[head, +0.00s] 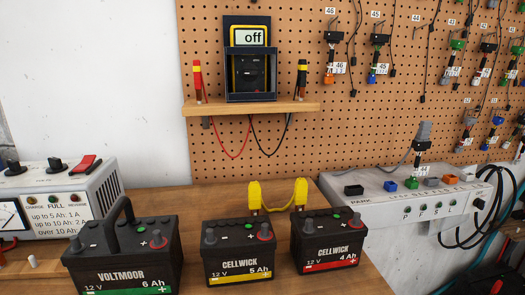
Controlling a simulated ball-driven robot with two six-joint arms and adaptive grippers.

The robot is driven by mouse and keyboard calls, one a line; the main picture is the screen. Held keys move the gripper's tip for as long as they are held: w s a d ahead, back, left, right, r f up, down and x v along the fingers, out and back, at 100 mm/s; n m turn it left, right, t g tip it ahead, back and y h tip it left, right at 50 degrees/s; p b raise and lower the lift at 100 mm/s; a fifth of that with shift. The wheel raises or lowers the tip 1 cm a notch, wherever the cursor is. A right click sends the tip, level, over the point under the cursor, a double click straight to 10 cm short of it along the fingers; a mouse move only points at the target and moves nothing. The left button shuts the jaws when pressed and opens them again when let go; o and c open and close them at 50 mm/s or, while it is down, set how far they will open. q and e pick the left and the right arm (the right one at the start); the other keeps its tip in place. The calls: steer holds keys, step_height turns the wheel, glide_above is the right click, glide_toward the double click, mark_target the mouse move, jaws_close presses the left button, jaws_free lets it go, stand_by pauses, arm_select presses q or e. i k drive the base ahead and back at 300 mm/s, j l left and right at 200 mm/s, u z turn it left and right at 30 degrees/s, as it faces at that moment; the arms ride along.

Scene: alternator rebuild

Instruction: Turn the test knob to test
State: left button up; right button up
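No knob here has a readable "test" label, so I cannot tell which is the test knob. A grey panel unit (345,203) at the right has coloured sockets on top and small lettered markings on its front; some labels are too small to read. A multimeter (249,72) on the wall shelf shows "off" and has a dark dial. A charger box (100,192) at the left carries two black knobs, the left knob (15,167) and the right knob (55,164), beside a red switch (83,164). Neither of my grippers is in view.
Three batteries stand on the wooden bench (205,200): Voltmoor (122,265), Cellwick 5 Ah (238,256) and Cellwick 4 Ah (328,250). A yellow jumper piece (255,194) stands behind them. Cables and connectors hang on the pegboard (360,125). Black cables (478,225) loop at the right.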

mark_target(480, 205)
steer(key=z, duration=1.5)
